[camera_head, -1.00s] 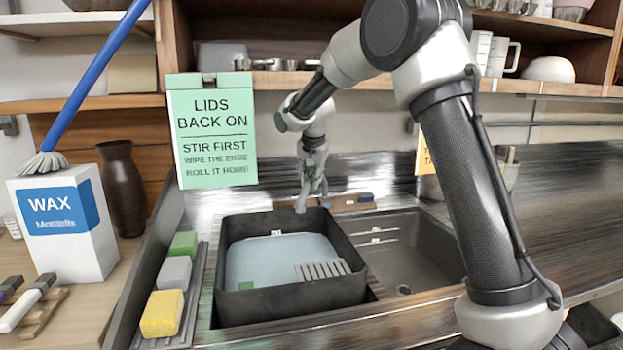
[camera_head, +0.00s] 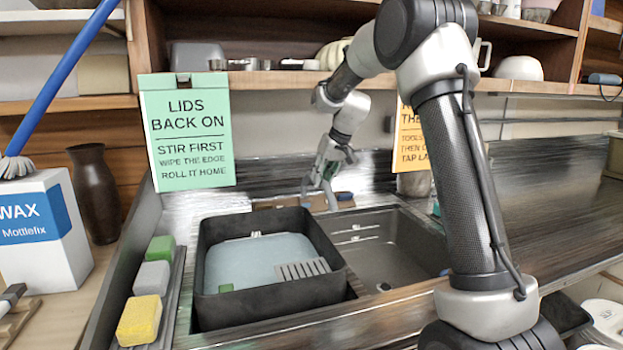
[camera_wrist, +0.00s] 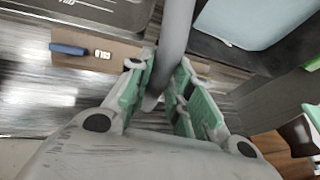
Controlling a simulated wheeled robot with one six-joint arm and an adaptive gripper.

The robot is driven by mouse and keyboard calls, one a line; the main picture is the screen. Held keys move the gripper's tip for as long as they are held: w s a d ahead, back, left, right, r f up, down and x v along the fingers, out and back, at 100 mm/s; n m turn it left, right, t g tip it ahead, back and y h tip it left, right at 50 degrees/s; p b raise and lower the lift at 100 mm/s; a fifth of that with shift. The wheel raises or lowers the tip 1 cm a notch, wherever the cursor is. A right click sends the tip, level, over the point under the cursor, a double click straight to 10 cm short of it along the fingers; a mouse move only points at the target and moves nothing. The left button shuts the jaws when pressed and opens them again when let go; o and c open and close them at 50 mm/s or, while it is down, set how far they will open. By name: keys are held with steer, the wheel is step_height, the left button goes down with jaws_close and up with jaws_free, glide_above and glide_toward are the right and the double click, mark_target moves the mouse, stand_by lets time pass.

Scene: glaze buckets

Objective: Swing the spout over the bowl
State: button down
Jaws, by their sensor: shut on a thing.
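My gripper (camera_head: 322,188) is at the back edge of the sink, behind the divide between the black tub and the bare sink bowl (camera_head: 385,255). In the wrist view my gripper (camera_wrist: 163,92) is shut on the grey spout (camera_wrist: 176,32), which runs between its green-padded fingers. The spout (camera_head: 331,198) shows only as a small grey piece in the head view. In the wrist view it crosses between the bare bowl (camera_wrist: 105,12) at left and the tub (camera_wrist: 215,48) at right. Its far end is out of that view.
The black tub (camera_head: 208,250) holds pale blue water, a grate and a green piece. Sponges (camera_head: 140,318) lie along the left edge. A brown board (camera_wrist: 80,62) with a blue item sits behind the bowls.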

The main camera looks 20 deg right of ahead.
steer(key=shift+w+d+n+g+y, duration=0.15)
steer(key=shift+w+d+n+y, duration=0.1)
steer(key=shift+d+n, duration=0.5)
steer(key=shift+w+d+n+g+y, duration=0.2)
steer(key=shift+d+n, duration=0.35)
steer(key=shift+d, duration=0.25)
steer(key=c, duration=1.3)
jaws_free()
steer(key=v, duration=1.2)
